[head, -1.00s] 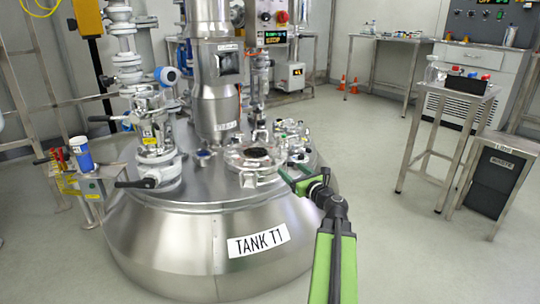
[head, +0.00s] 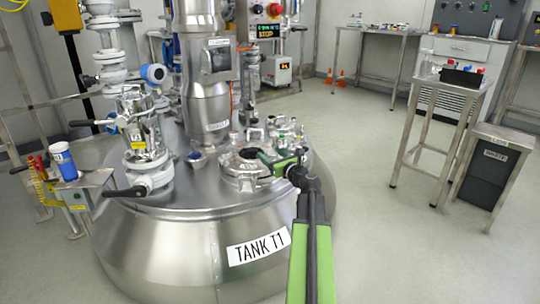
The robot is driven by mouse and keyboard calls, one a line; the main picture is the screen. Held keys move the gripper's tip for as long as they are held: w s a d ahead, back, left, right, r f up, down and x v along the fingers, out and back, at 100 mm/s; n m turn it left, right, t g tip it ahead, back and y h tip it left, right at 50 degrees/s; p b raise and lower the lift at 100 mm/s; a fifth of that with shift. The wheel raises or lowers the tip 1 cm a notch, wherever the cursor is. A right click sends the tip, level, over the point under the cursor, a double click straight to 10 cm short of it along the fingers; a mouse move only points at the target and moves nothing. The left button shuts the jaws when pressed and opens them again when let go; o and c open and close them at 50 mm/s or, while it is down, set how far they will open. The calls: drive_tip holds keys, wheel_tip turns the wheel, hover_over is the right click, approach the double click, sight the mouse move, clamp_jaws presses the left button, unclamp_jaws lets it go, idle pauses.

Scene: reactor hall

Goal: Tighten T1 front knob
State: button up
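Tank T1 (head: 180,250) is a large steel vessel with a "TANK T1" label on its front. On its lid is a round manway hatch (head: 232,160) with a dark opening or glass in the middle and small clamp knobs around the rim. The front knob (head: 246,184) seems to be the small metal fitting on the rim's near side. My gripper (head: 272,163), with green fingers, is over the right side of the hatch, close to the rim. The fingertips are small and overlap the hatch, so I cannot tell their opening or any contact.
A tall steel column (head: 207,90) rises behind the hatch. A valve assembly (head: 145,150) with black handles stands to the left. More small fittings (head: 285,130) crowd the lid behind my gripper. A steel side table (head: 445,82) is at right, with open floor between.

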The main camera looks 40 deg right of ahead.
drive_tip(key=c, duration=1.3)
drive_tip(key=shift+o, duration=0.2)
drive_tip(key=shift+s+a+m+h, duration=0.1)
drive_tip(key=shift+m+h, duration=0.2)
drive_tip(key=shift+h, duration=0.2)
